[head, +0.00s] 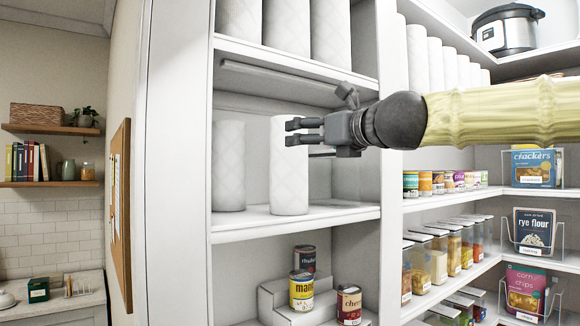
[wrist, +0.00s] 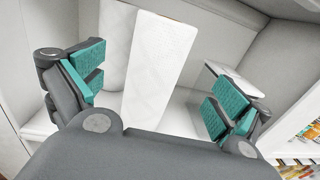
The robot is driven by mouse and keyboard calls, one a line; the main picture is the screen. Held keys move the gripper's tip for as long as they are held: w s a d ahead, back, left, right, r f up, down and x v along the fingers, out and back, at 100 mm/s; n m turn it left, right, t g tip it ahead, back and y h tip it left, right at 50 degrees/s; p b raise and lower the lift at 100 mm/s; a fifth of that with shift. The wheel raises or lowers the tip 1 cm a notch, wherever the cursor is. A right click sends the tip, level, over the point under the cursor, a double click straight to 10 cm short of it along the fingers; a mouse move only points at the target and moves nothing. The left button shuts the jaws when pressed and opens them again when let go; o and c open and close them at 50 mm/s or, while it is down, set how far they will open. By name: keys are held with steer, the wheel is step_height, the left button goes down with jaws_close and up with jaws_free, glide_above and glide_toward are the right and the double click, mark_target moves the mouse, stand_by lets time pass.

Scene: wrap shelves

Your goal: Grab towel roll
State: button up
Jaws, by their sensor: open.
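Two white towel rolls stand upright on the middle shelf (head: 265,222). The front roll (head: 289,180) stands at the shelf's front, and the other roll (head: 228,165) is to its left. My gripper (head: 302,132) is open at the front roll's upper right side in the head view. In the wrist view the front roll (wrist: 158,70) lies in the gap between the teal-padded fingers, nearer the left finger, with no clear contact. The other roll (wrist: 115,45) shows behind it. Part of the front roll's edge is hidden by the fingers in the head view.
More white rolls (head: 288,25) stand on the shelf above. A grey bar (head: 280,80) runs under that upper shelf, just above my gripper. Cans (head: 302,290) sit on a stepped stand below. A white upright (head: 390,220) separates the shelves with jars at right.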

mark_target(288, 166)
steer(key=p+x, duration=0.1)
steer(key=x, duration=0.4)
steer(key=shift+w+a, duration=0.1)
steer(key=shift+a, duration=0.05)
steer(key=shift+p+x, duration=1.5)
steer(key=shift+x, duration=1.05)
steer(key=shift+f, duration=0.15)
steer(key=shift+c, duration=0.4)
steer(key=c, duration=1.4)
